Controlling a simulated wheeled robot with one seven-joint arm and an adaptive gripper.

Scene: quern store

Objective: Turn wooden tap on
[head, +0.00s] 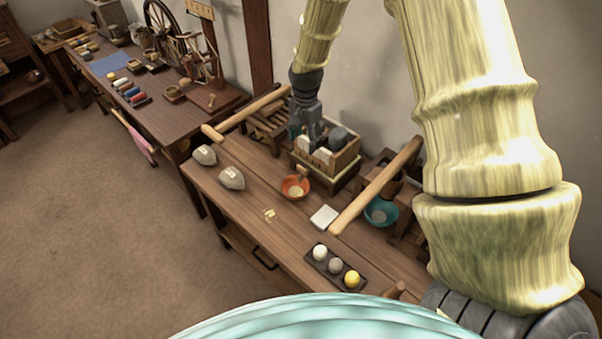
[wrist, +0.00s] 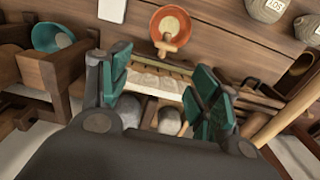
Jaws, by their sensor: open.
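A small T-shaped wooden piece, which looks like the wooden tap (head: 302,171), sticks out from the front of a wooden box (head: 346,157) above an orange bowl (head: 294,187). In the wrist view the tap (wrist: 166,46) overlaps the orange bowl (wrist: 171,24), beyond my fingertips. My gripper (head: 312,140) points down over the box. In the wrist view my gripper (wrist: 158,84) has its teal finger pads spread apart, with the box's pale rim and grey rounded things showing between them. It is apart from the tap. Whether the tap is on or off I cannot tell.
Long wooden handles (head: 378,185) slope beside the box on both sides. Grey weights (head: 231,178), a white square (head: 323,217), a teal bowl (head: 381,211) and a tray of balls (head: 322,267) sit on the bench. The bench's front left is mostly clear.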

